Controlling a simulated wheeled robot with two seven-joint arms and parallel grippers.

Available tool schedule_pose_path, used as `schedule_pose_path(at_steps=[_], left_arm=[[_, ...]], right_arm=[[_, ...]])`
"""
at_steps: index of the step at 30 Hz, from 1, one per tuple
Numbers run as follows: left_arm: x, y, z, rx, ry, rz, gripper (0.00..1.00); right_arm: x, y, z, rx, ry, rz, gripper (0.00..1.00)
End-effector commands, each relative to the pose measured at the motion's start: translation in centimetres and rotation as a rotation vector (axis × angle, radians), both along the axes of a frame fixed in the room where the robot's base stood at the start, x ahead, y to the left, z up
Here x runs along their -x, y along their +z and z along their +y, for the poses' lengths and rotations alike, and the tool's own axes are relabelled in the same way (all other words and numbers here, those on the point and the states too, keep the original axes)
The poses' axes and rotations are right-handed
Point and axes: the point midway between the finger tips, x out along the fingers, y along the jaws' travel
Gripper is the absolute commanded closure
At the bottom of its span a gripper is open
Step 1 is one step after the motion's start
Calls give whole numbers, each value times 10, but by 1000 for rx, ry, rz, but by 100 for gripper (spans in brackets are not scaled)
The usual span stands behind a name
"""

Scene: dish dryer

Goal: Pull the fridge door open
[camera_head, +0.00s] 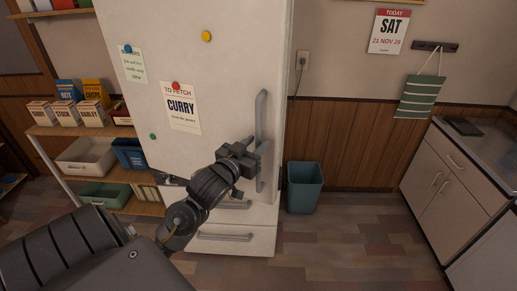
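The white fridge (215,85) stands in the middle of the head view. Its door carries a grey vertical bar handle (262,115) along the right edge. I see no clear gap between the door and the body. My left gripper (249,157) is at the lower part of this handle, with its fingertips at or very close to the bar. The gripper's own body hides much of the fingers, so I cannot tell whether they are closed on the bar. My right gripper is out of view.
Below the door are drawers with bar handles (225,237). A blue bin (304,188) stands just right of the fridge. A shelf (80,130) with boxes and tubs is at left, a counter cabinet (450,180) at right. The floor (350,235) between is clear.

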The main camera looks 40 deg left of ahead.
Motion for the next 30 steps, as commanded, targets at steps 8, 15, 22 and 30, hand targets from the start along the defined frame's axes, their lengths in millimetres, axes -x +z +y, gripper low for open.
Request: schedule_pose_path(at_steps=[8, 15, 22, 30], left_arm=[[-18, 2, 2, 1, -1, 1, 65], [-19, 2, 2, 1, -1, 1, 65], [-19, 1, 2, 1, -1, 1, 94], [-19, 1, 2, 1, -1, 1, 100]], right_arm=[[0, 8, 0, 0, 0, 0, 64], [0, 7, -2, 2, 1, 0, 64], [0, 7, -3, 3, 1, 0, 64], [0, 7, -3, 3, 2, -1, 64]])
